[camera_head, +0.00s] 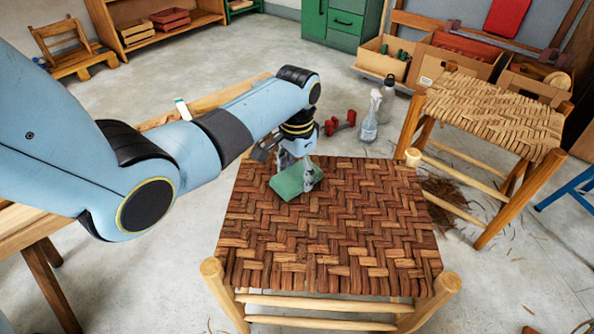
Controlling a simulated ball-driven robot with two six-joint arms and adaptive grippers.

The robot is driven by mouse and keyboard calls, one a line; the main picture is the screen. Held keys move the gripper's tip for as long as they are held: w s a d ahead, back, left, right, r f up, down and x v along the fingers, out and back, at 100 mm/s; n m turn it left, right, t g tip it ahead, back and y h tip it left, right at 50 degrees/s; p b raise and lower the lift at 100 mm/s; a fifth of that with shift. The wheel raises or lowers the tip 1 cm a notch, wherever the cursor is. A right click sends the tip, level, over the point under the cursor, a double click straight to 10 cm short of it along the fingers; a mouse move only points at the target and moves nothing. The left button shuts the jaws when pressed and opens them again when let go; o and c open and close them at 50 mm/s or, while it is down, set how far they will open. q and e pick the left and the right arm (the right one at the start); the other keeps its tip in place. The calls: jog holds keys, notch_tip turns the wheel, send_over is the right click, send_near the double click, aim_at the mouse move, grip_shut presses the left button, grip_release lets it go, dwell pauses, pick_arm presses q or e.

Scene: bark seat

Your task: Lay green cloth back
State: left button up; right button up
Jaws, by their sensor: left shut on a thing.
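The green cloth (287,182) is a small folded pad at the back left part of the woven bark seat (330,235). My left gripper (305,172) points down over the seat and is shut on the cloth's right part. The cloth is at or just above the weave; I cannot tell if it touches. My right gripper is not in view.
A wooden bench (30,222) stands at left under my arm. A spray bottle (370,118) and red clamps (340,123) are on the floor behind the seat. A second woven stool (495,112) stands at right, with shavings on the floor. The seat's front is clear.

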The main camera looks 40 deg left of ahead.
pick_arm(q)
jog(key=shift+f, duration=0.2)
jog(key=o, duration=1.1)
notch_tip(320, 180, up, 12)
jog(key=shift+r, duration=0.1)
